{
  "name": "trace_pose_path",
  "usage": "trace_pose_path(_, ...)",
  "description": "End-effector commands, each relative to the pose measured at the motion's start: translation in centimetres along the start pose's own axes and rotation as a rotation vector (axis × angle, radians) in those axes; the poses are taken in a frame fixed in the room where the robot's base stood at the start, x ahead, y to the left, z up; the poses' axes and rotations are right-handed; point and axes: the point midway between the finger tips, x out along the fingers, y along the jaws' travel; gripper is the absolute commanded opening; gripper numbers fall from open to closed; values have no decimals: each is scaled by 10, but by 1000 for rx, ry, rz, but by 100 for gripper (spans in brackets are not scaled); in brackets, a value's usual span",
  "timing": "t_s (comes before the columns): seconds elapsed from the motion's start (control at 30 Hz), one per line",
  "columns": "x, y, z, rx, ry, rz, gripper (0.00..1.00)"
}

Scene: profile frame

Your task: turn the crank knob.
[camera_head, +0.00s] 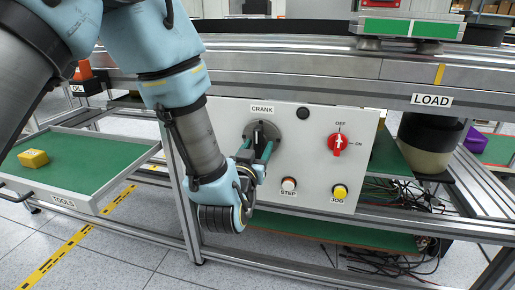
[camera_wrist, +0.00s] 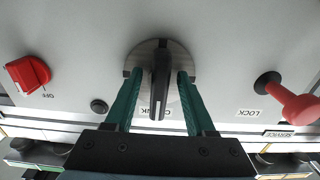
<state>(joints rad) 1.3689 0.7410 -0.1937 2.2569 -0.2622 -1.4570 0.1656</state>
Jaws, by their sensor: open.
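The crank knob is a black bar on a round grey disc, set on a light grey panel under the label CRANK. In the wrist view the crank knob (camera_wrist: 160,82) stands between the two green fingers of my gripper (camera_wrist: 160,76). The fingers are open, one on each side of the bar, with a visible gap on both sides. Their tips overlap the lower part of the disc in that view; whether they touch it I cannot tell. In the head view my gripper (camera_head: 256,150) is at the crank, and the crank knob (camera_head: 261,130) is partly hidden by the fingers.
The panel (camera_head: 310,130) also carries a red OFF/ON switch (camera_head: 338,144), a white STEP button (camera_head: 289,184) and a yellow JOG button (camera_head: 339,191). A red-handled lever (camera_wrist: 290,100) labelled LOCK sticks out in the wrist view. A green TOOLS tray (camera_head: 90,160) holds a yellow block.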

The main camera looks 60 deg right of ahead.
Motion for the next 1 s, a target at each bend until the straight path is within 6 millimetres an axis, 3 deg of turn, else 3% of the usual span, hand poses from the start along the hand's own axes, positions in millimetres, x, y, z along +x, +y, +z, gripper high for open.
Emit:
trace_pose_path(0.2, 0, 0, 0, 0, 0, 0, 54)
trace_pose_path(0.7, 0, 0, 0, 0, 0, 0, 0)
trace_pose_path(1.0, 0, 0, 0, 0, 0, 0, 0)
